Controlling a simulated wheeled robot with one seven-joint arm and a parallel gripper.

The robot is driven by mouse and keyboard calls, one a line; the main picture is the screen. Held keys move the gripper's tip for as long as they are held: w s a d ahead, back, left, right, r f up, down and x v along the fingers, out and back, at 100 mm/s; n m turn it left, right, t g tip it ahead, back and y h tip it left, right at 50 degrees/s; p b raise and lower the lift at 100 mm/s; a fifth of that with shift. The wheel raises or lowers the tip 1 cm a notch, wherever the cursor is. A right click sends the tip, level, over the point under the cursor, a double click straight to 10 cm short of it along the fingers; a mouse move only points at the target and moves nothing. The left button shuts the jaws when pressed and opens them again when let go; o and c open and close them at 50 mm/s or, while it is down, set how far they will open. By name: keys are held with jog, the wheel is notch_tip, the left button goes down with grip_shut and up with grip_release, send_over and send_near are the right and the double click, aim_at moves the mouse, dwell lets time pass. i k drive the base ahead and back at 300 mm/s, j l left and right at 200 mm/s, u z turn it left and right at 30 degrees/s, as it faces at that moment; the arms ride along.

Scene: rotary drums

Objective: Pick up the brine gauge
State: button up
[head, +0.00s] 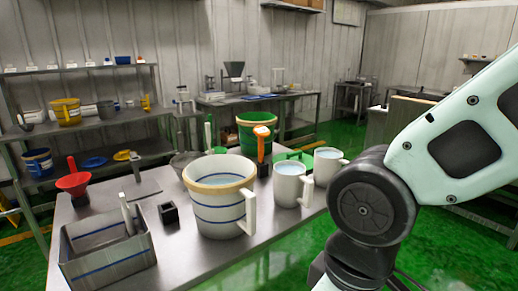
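I cannot tell for certain which item is the brine gauge. A slim orange device with a pale top (262,142) stands upright in a dark base behind the large jug, and it may be the gauge. The large white jug (222,212) with blue bands and a tan rim stands in front of it on the metal table (190,262). Two white mugs with pale blue liquid, a nearer one (291,190) and a farther one (327,168), stand to its right. My arm fills the right side, but my gripper is out of view.
A grey metal bin (108,262) with a pale handle in it stands at the table's front left, beside a small black block (168,214). A red funnel (73,180) is at the left. A green bucket (257,132) is behind. Shelves (90,121) line the wall.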

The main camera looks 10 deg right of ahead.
aim_at(261, 132)
jog(key=i+l+u, duration=0.15)
jog(key=i+l, duration=0.15)
jog(key=i+l+u, duration=0.15)
jog(key=i+l, duration=0.15)
jog(key=i+l+u, duration=0.15)
jog(key=i+l, duration=0.15)
jog(key=i+l+u, duration=0.15)
jog(key=l, duration=0.35)
jog(key=i+l+u, duration=0.15)
jog(key=i+l, duration=0.2)
jog(key=i+l+u, duration=0.15)
jog(key=l, duration=0.4)
jog(key=i, duration=0.05)
